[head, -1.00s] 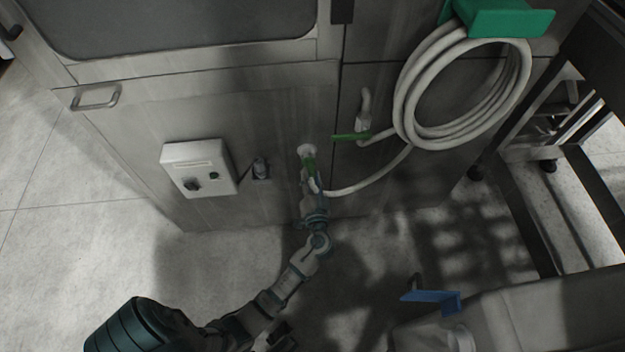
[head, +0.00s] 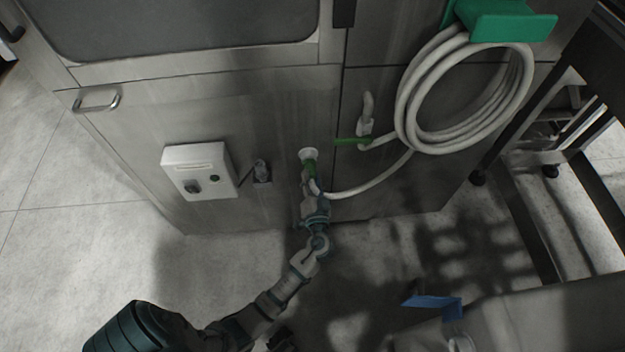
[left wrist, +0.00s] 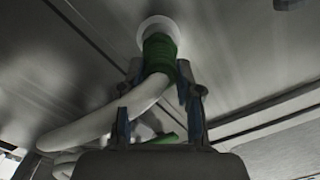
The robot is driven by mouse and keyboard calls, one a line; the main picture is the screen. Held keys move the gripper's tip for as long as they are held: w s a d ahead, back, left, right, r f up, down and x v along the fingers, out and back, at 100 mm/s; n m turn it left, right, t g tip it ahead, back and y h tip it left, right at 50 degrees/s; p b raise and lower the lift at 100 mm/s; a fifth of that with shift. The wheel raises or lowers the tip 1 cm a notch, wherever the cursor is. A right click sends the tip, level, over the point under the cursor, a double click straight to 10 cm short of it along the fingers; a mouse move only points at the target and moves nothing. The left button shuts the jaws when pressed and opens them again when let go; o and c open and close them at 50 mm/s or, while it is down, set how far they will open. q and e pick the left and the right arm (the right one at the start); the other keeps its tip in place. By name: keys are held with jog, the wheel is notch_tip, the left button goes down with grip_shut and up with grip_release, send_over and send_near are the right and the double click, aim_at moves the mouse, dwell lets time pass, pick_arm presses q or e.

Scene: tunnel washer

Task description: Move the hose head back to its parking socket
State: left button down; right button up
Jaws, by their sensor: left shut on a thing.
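The hose head (head: 310,169) is a green-collared end of the white hose, at a white round port (head: 308,154) low on the washer's steel panel. In the left wrist view the green collar (left wrist: 158,56) meets the white port ring (left wrist: 157,30); whether it is seated inside cannot be told. My left gripper (head: 312,185) is shut on the hose head, with its fingers on both sides in the left wrist view (left wrist: 160,85). No parking socket is clearly identifiable.
The white hose coil (head: 465,95) hangs from a green holder (head: 505,22). A pipe with a green lever (head: 352,141) stands right of the port. A white control box (head: 199,170) and a small dark fitting (head: 262,171) are left.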

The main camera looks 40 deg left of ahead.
dwell(0.3)
pick_arm(q)
jog(key=c, duration=0.7)
grip_release()
jog(key=shift+s+d, duration=0.1)
jog(key=shift+s+d+f, duration=0.1)
jog(key=shift+s+d, duration=0.1)
jog(key=shift+d, duration=0.05)
jog(key=v, duration=1.1)
jog(key=shift+s, duration=0.1)
